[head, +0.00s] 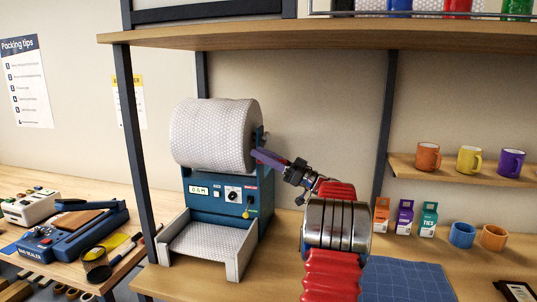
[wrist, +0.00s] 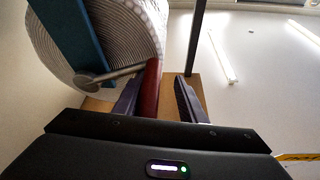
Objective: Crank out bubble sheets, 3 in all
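The bubble-sheet machine (head: 226,200) stands on the bench, with a large white bubble roll (head: 213,135) on top. In the wrist view, a metal crank arm (wrist: 118,73) ends in a red handle (wrist: 149,90). My gripper (wrist: 158,98) has its fingers either side of the handle: the left finger is close to it, and a gap shows before the right finger. In the head view, my gripper (head: 268,158) is at the machine's right side.
A bag sealer (head: 70,235) stands on the left table. More mugs (head: 469,159) sit on a wall shelf. A dark post (head: 135,150) rises left of the machine.

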